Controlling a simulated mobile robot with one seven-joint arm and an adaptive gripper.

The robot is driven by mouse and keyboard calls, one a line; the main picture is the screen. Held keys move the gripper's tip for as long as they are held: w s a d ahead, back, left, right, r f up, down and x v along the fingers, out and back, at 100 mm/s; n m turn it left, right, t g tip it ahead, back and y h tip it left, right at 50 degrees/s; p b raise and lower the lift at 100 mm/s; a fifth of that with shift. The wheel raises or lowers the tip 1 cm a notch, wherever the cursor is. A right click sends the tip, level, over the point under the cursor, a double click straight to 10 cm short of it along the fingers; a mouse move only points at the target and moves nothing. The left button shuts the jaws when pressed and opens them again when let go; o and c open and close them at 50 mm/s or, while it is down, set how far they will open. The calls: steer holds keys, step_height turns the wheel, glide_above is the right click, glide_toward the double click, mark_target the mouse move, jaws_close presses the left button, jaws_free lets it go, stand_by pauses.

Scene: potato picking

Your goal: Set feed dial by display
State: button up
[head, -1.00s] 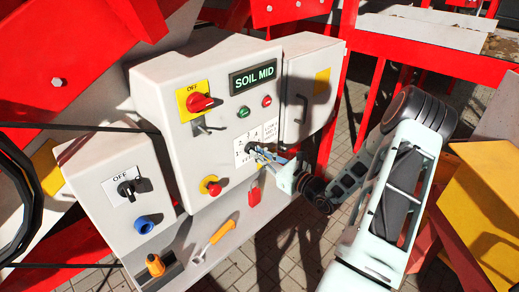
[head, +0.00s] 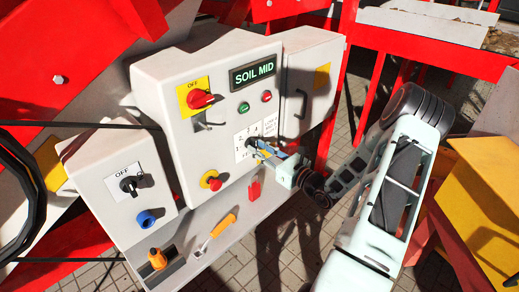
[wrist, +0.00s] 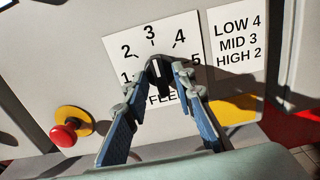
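The feed dial (wrist: 157,74) is a black knob on a white plate marked 1 to 5, with FEED printed below. Its white pointer line points up, at about 3. My gripper (wrist: 160,80) has one finger on each side of the knob, closed in close against it. In the head view my gripper (head: 254,147) reaches the dial plate from the right and hides most of the knob. The display (head: 253,74) reads SOIL MID in green. A label (wrist: 236,42) beside the dial reads LOW 4, MID 3, HIGH 2.
A red emergency button on yellow (head: 211,180) sits left below the dial. A red OFF switch (head: 200,99), a green button (head: 244,107) and a red button (head: 266,96) are above it. A door with a handle (head: 302,103) stands to the right.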

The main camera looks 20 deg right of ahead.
steer(key=v, duration=1.2)
steer(key=shift+a, duration=0.1)
stand_by(0.4)
